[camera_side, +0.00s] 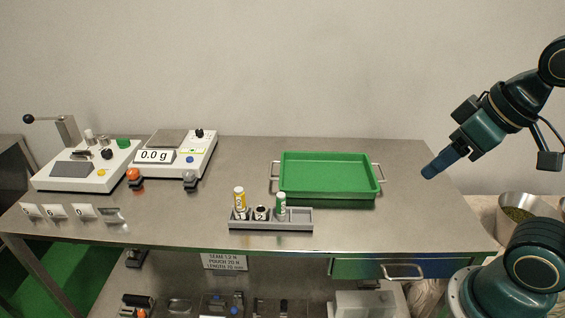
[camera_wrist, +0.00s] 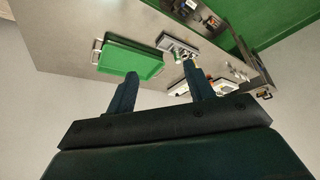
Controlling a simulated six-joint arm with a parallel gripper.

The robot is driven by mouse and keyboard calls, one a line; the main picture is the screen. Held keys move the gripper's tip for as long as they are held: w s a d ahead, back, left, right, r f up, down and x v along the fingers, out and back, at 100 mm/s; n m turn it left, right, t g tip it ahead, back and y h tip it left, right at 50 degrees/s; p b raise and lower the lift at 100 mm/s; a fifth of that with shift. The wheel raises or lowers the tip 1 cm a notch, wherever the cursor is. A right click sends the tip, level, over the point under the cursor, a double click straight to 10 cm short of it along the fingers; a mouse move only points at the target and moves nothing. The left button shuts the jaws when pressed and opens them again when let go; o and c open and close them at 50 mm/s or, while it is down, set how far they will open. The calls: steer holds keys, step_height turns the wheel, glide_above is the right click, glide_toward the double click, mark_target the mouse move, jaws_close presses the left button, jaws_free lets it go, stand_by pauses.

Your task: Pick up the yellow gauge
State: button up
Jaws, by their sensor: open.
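The yellow gauge (camera_side: 239,199) is a small upright cylinder with a yellow top and a white label. It stands at the left end of a grey rack (camera_side: 290,222) near the front of the steel table. A black-topped piece (camera_side: 261,213) and a green gauge (camera_side: 280,203) stand beside it in the rack. My gripper (camera_side: 432,172) is above the table's right side, well apart from the rack, with nothing in it. In the wrist view its two fingers (camera_wrist: 161,88) are spread, and the rack (camera_wrist: 178,45) shows small beyond them; the yellow gauge is too small to tell there.
A green tray (camera_side: 327,154) with metal handles lies on the table between my gripper and the rack's far side. A scale reading 0.0 g (camera_side: 176,140) and a white device (camera_side: 85,180) stand at the left.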

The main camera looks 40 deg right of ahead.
steer(key=shift+w, duration=0.1)
steer(key=w+a+n+g+y, duration=0.1)
steer(key=w+a+n, duration=0.25)
steer(key=w, duration=1.75)
steer(key=w+a+f+n, duration=0.1)
steer(key=w+a+f, duration=0.2)
steer(key=w+f, duration=0.4)
steer(key=w+a+f+n+y, duration=0.1)
steer(key=w+a+f, duration=0.3)
steer(key=w+f, duration=0.3)
steer(key=shift+w+g, duration=0.3)
steer(key=shift+w, duration=0.9)
steer(key=shift+n, duration=0.25)
